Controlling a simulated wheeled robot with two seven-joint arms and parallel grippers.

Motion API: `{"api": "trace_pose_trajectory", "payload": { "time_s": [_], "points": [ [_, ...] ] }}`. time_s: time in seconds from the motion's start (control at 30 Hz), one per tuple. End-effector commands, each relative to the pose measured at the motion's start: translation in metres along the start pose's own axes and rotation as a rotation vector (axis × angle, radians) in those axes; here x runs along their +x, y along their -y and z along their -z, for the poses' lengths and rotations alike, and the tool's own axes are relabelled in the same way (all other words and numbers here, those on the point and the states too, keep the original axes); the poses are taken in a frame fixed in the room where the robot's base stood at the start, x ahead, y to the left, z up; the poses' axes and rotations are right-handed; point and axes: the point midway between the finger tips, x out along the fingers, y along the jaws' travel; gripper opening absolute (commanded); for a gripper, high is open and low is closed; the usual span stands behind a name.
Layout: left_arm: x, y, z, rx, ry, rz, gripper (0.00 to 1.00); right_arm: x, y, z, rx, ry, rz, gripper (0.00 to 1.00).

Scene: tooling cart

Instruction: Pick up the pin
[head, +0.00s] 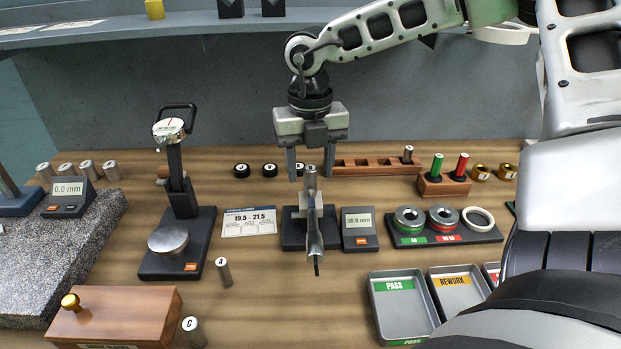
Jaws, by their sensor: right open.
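Several plain silver pins are in view, and I cannot tell which one the task means. Pin A (224,272) stands upright on the wooden table at centre left. Pin C (194,333) stands near the front edge of the picture. My left gripper is not in view.
A black dial-gauge stand (180,228) and a wooden box (115,315) with a brass knob stand left. A digital readout (359,229) sits beside the measuring device. Ring gauges (443,217) and grey trays (402,300) lie right. The table front centre is clear.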

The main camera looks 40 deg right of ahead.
Motion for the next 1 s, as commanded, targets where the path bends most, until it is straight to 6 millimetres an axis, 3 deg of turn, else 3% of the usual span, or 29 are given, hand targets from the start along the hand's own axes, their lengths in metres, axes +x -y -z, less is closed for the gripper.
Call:
{"api": "trace_pose_trajectory", "payload": {
  "time_s": [0.07, 0.1, 0.27, 0.63, 1.0],
  "points": [
    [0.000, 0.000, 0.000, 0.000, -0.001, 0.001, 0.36, 0.000, 0.000, 0.000, 0.000, 0.000, 0.000, 0.48],
    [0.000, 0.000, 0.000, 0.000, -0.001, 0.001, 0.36, 0.000, 0.000, 0.000, 0.000, 0.000, 0.000, 0.42],
    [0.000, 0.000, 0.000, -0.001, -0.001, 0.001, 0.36, 0.000, 0.000, 0.000, 0.000, 0.000, 0.000, 0.00],
    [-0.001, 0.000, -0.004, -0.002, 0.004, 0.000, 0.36, -0.009, -0.001, -0.001, 0.000, 0.006, -0.001, 0.00],
    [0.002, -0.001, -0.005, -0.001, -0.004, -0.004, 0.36, -0.077, 0.000, -0.001, 0.001, 0.008, -0.001, 0.00]
  ]
}}
